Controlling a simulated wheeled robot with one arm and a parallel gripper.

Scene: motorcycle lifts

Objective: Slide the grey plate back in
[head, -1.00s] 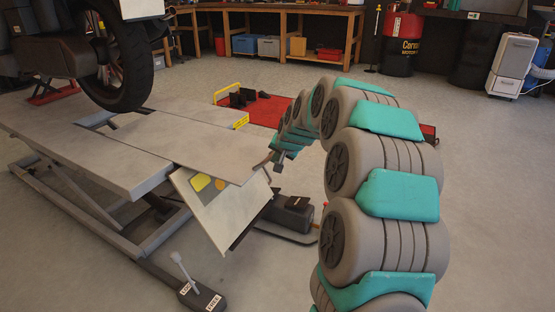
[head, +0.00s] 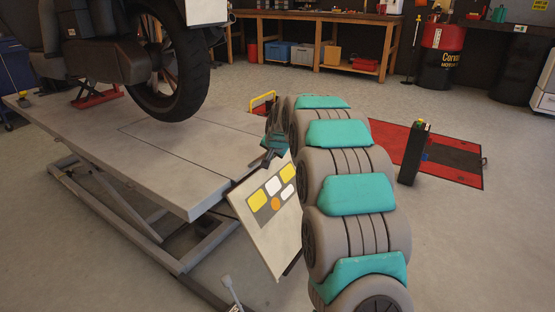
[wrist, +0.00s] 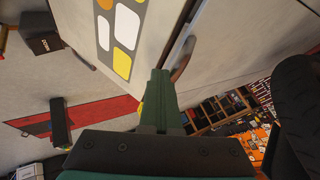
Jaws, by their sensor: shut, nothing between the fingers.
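The grey plate (head: 190,135) lies in the top of the motorcycle lift (head: 95,125), behind the rear wheel. Its surface looks level with the lift top and thin seams show around it. A hinged flap (head: 270,205) with yellow, white and orange patches hangs tilted down from the lift's end. My gripper (head: 270,150) is at the plate's outer end, just above the flap, partly hidden by my arm. In the wrist view my gripper (wrist: 160,78) is shut and empty, its tips close to the edge between the flap (wrist: 90,25) and the plate (wrist: 235,40). Contact is unclear.
A red mat (head: 400,145) and a black upright box (head: 414,152) are on the floor to the right.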

